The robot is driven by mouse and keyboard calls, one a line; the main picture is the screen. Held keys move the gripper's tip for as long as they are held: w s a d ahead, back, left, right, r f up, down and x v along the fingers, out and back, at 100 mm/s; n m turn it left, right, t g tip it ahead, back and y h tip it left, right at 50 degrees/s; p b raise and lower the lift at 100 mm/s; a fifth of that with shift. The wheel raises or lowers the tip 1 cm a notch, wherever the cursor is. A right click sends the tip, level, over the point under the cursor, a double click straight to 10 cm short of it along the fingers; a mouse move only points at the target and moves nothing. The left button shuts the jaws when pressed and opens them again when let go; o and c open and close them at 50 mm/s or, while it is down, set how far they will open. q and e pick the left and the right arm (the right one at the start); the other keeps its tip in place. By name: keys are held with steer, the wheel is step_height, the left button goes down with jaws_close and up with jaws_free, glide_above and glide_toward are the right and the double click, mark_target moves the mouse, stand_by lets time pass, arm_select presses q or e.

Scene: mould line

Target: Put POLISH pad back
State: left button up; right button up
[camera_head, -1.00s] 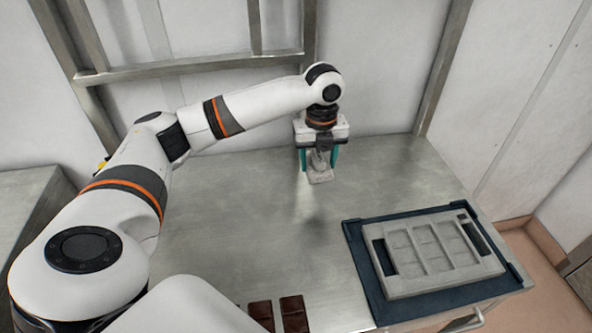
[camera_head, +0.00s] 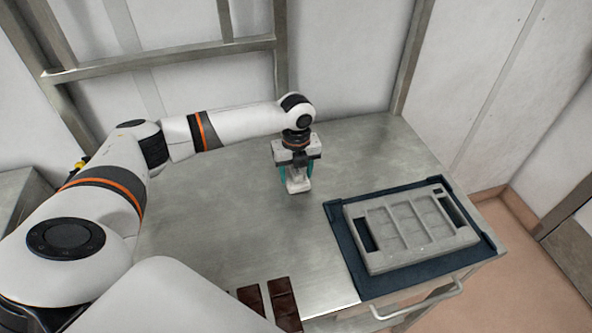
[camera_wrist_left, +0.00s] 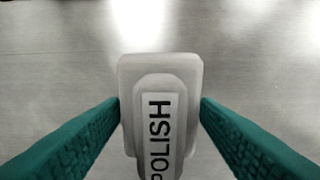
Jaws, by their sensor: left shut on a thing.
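The POLISH pad (camera_head: 298,186) is a pale grey-white block with a raised grip. In the left wrist view the pad (camera_wrist_left: 160,68) shows the dark letters "POLISH" on its top, partly cut off at the lower edge. My left gripper (camera_head: 296,176) is shut on the pad's grip, with a teal finger on each side; the fingers also show in the left wrist view (camera_wrist_left: 160,112). The pad is upright at the back middle of the metal table (camera_head: 215,225). I cannot tell whether it touches the tabletop. My right gripper is not in view.
A grey mould (camera_head: 412,230) with several shallow cavities lies on a dark blue mat (camera_head: 345,255) at the right. Dark brown chocolate bars (camera_head: 283,298) lie at the front edge. A metal handle (camera_head: 420,304) juts from the front. The table around the pad is clear.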

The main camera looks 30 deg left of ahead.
arm_select(q)
steer(key=shift+f, duration=0.1)
steer(key=o, duration=0.9)
step_height(320, 180, up, 12)
steer(key=shift+r+b, duration=0.15)
steer(key=shift+b, duration=0.9)
